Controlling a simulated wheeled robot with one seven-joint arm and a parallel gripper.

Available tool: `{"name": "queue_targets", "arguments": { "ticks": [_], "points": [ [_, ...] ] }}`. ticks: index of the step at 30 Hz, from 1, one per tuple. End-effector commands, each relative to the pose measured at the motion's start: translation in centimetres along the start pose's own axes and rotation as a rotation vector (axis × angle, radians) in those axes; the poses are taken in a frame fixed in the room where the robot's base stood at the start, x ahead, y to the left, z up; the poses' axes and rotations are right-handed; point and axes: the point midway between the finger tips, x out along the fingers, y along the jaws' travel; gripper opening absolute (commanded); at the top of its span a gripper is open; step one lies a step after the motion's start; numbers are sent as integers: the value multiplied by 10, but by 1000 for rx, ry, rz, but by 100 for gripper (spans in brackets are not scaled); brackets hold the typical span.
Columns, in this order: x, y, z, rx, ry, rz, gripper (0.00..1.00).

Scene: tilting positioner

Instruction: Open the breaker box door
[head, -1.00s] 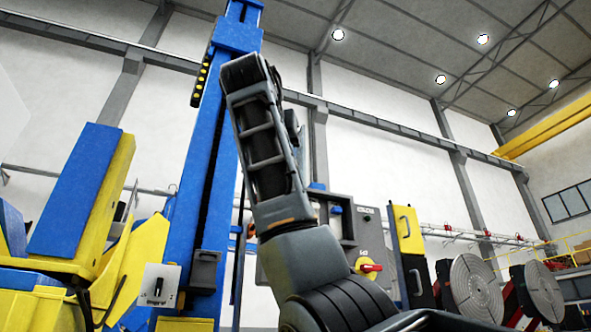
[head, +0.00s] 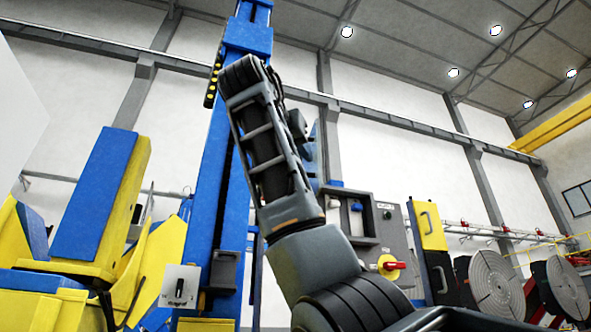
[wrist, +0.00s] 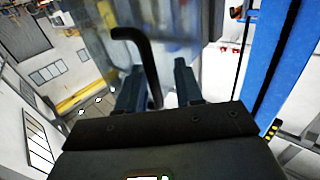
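In the wrist view my gripper (wrist: 157,82) has its two dark fingers apart. A black bent handle (wrist: 149,62) runs up between them with a gap on each side; I cannot tell whether it touches either finger. Behind it is a see-through, bluish panel (wrist: 190,40), blurred, which may be the door. In the head view a grey box (head: 393,222) with a red switch (head: 394,265) on a yellow disc stands right of my arm, partly hidden by it. I cannot tell whether this is the breaker box. My fingers are not clear in the head view.
A tall blue column (head: 222,160) rises behind my arm. A white switch plate (head: 179,286) is at its lower left, near blue and yellow machine parts (head: 98,195). Right of the grey box are a yellow and black panel (head: 428,225) and round grey discs (head: 495,287).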

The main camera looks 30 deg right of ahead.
Motion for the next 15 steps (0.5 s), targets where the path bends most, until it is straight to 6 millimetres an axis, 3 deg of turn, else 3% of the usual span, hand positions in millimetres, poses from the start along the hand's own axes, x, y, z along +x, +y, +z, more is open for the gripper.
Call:
{"name": "queue_targets", "arguments": {
  "ticks": [10,15],
  "points": [
    [-7,1,-2,5,7,-2,38],
    [-30,0,0,5,8,-4,38]
  ]
}}
